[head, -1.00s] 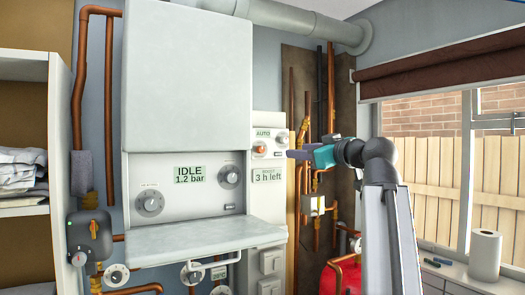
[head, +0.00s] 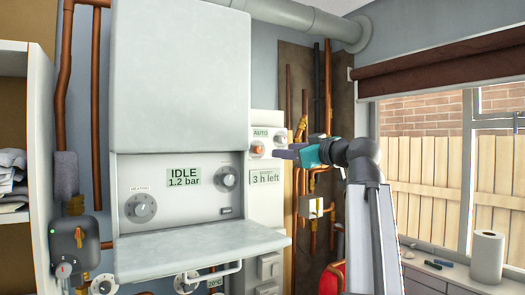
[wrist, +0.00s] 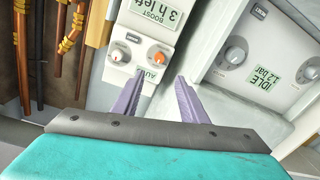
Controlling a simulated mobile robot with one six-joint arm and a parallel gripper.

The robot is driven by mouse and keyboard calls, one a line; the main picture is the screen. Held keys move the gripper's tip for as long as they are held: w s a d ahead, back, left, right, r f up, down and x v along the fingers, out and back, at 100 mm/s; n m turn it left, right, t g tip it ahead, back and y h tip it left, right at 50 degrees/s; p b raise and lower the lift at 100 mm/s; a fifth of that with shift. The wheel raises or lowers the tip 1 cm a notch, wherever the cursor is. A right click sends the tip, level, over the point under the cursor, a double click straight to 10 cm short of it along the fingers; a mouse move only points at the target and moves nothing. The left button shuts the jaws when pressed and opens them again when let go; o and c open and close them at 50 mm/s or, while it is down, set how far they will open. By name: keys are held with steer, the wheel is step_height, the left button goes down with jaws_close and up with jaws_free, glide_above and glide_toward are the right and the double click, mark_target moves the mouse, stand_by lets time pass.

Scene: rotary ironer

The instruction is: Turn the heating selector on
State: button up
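The heating selector (head: 140,208) is a round grey knob under a small label that reads HEATING. It sits on the left of the white boiler panel (head: 208,200), left of a display (head: 184,177) reading "IDLE 1.2 bar". My gripper (head: 282,154) is well to the right of it, in front of the side controller. In the wrist view my gripper's two purple fingers (wrist: 160,80) stand apart with nothing between them.
A side controller (head: 266,125) carries an orange knob (wrist: 157,58), a grey knob (wrist: 119,57) and a "3 h left" display (head: 267,178). A shelf-like flap (head: 195,242) juts out below the boiler panel. Copper pipes (head: 330,100) run behind my gripper.

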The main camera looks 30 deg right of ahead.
mark_target(260, 150)
steer(key=w+p, duration=0.5)
steer(key=w, duration=0.8)
steer(key=shift+w+d+p, duration=0.1)
steer(key=shift+w+p, duration=0.15)
steer(key=shift+p, duration=0.05)
